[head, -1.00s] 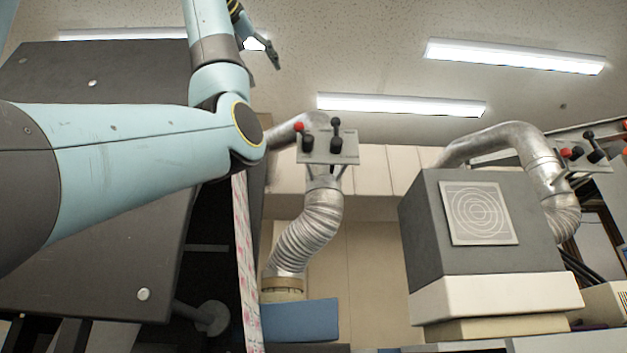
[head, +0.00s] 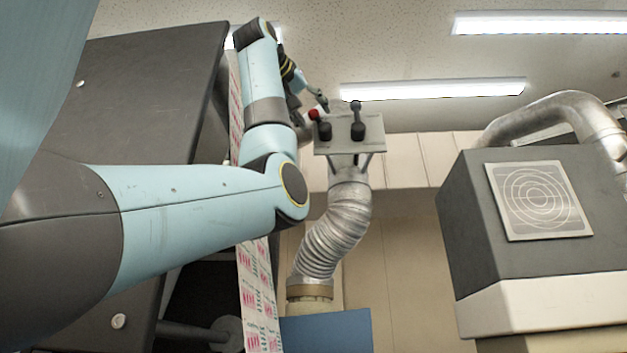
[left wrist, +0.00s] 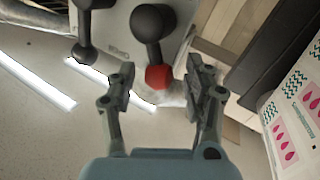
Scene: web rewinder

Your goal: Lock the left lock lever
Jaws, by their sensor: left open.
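The left lock lever has a red knob (head: 314,115) and a black base. It stands on a grey panel (head: 335,148) above a bent metal duct, beside a second lever with a black knob (head: 356,105). My left gripper (head: 322,102) is close by the red knob, small and partly hidden in the head view. In the left wrist view its two fingers (left wrist: 160,84) are spread apart, with the red knob (left wrist: 158,77) showing between their tips. Whether a finger touches the knob I cannot tell. The black-knobbed lever (left wrist: 85,53) is outside the fingers. My right gripper is not in view.
A printed web (head: 255,290) runs upright behind my left arm, beside a large dark machine panel (head: 170,90). The ribbed duct (head: 335,225) rises under the lever panel. A grey box with a circle-patterned plate (head: 540,200) stands at the right.

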